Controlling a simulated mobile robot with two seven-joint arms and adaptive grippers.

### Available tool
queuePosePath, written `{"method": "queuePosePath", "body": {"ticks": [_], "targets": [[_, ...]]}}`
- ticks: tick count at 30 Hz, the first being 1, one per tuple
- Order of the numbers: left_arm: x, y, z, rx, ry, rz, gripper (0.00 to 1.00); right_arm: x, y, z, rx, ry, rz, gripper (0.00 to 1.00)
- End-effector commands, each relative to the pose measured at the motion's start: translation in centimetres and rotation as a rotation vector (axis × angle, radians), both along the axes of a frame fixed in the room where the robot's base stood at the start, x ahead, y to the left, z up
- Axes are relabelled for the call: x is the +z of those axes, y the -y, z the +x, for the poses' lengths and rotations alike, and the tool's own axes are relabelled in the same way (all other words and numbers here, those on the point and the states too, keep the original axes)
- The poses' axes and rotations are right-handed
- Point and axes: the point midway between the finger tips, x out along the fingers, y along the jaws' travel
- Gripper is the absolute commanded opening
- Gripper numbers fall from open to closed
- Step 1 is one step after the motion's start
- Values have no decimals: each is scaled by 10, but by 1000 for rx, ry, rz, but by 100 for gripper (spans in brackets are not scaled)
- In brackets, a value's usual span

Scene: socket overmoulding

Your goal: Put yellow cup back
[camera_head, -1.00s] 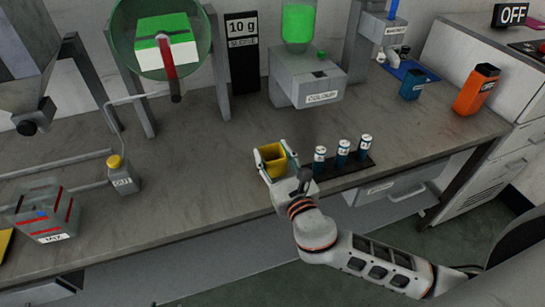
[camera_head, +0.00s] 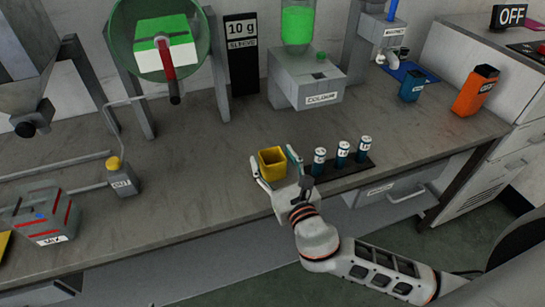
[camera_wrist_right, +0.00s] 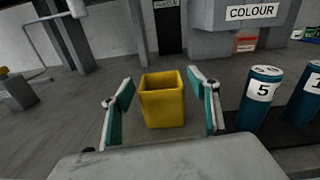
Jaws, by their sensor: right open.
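The yellow cup (camera_head: 272,163) stands upright on the grey bench, left of several labelled canisters. In the right wrist view the yellow cup (camera_wrist_right: 162,100) sits just beyond and between the fingertips, with gaps on both sides. My right gripper (camera_head: 274,168) is open in front of the cup, its fingers spread and apart from it. The teal finger pads of the right gripper (camera_wrist_right: 165,97) show in the wrist view. My left gripper is not in view.
The colour dispenser (camera_head: 318,90) stands behind. A blue cup (camera_head: 412,86) and an orange container (camera_head: 475,91) are farther right.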

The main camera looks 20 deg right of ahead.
Motion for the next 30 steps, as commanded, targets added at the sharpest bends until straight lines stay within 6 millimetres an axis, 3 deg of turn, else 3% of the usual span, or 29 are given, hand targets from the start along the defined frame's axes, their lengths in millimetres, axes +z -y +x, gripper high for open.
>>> {"method": "queuePosePath", "body": {"ticks": [9, 15, 21, 30], "targets": [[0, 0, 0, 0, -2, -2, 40, -1, 3, -65, 1, -4, 1, 60], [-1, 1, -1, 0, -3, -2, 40, 0, 5, -96, 0, -2, 1, 60], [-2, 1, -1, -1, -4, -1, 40, 1, 5, -108, 0, 0, 1, 60], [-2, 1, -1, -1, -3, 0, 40, 2, 5, -109, 0, 0, 0, 60]]}}
